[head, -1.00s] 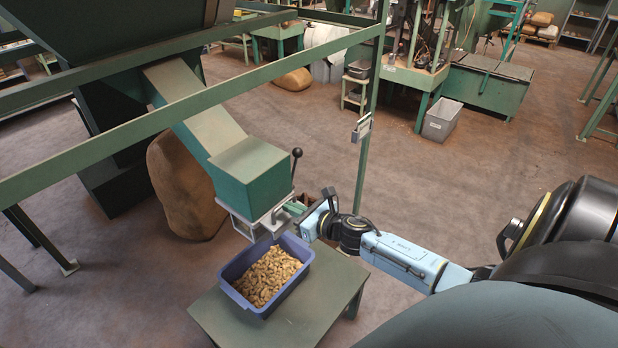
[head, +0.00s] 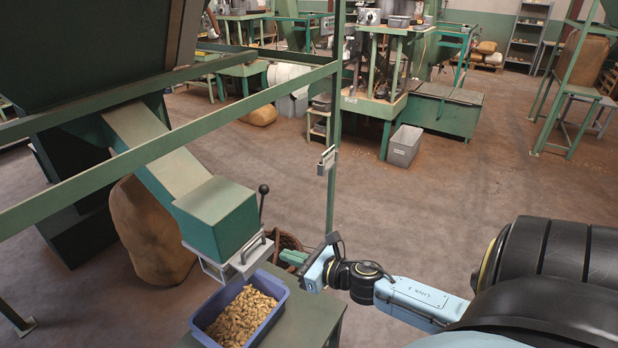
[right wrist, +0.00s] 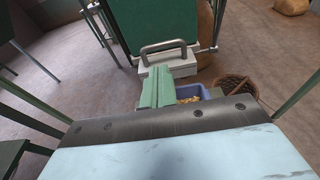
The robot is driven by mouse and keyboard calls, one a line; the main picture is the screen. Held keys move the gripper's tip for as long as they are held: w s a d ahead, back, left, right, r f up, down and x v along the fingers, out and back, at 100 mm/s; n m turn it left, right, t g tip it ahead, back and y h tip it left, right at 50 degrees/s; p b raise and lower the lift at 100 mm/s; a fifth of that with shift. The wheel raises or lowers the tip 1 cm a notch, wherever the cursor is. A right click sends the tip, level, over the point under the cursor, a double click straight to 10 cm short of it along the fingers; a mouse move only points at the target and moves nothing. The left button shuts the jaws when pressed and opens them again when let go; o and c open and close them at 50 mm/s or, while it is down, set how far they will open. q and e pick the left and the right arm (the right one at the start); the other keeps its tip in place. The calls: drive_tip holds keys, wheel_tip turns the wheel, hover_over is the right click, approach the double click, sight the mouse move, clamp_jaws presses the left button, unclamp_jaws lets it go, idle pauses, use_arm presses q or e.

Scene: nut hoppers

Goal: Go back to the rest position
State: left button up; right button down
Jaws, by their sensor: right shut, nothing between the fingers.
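My right gripper (head: 293,257) has its green fingers shut and empty, just right of the hopper's slide gate. In the right wrist view its fingers (right wrist: 155,88) point toward the gate's grey handle (right wrist: 163,46), with no visible grip on it. The green hopper chute (head: 215,215) ends in a box with the gate frame (head: 225,262) under it and a black-knobbed lever (head: 263,190) beside it. A blue crate (head: 272,318) full of nuts (head: 240,315) stands below the outlet. My left gripper is not in view.
The crate stands on a green table (head: 312,312). A wicker basket (head: 288,241) is behind the gripper, and a green post (head: 334,150) rises close by. A brown sack (head: 150,235) leans under the chute. A grey bin (head: 404,146) stands farther back, with open floor right of the post.

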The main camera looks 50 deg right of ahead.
drive_tip(key=shift+v, duration=2.2)
drive_tip(key=s+f+m+g+h+b, duration=0.15)
drive_tip(key=s+f+m, duration=0.25)
drive_tip(key=f+m, duration=0.5)
drive_tip(key=s+f+m+g+h+b, duration=0.1)
drive_tip(key=s+f+m+g+b, duration=0.3)
drive_tip(key=f, duration=0.9)
drive_tip(key=s+f+m+g+h, duration=0.1)
drive_tip(key=s+f+m+h, duration=0.1)
drive_tip(key=s+f+m, duration=0.55)
drive_tip(key=s+a+f+m+g+y+b, duration=0.1)
drive_tip(key=s+a+f+m+g, duration=0.3)
drive_tip(key=s+a+f+m, duration=0.3)
drive_tip(key=s+a+f+m+g+b, duration=0.2)
drive_tip(key=s+a+f+m+g, duration=0.2)
drive_tip(key=s+a+f+m, duration=0.3)
drive_tip(key=s+f+m, duration=0.1)
drive_tip(key=s+f, duration=0.4)
drive_tip(key=f, duration=0.1)
drive_tip(key=shift+s+y, duration=0.35)
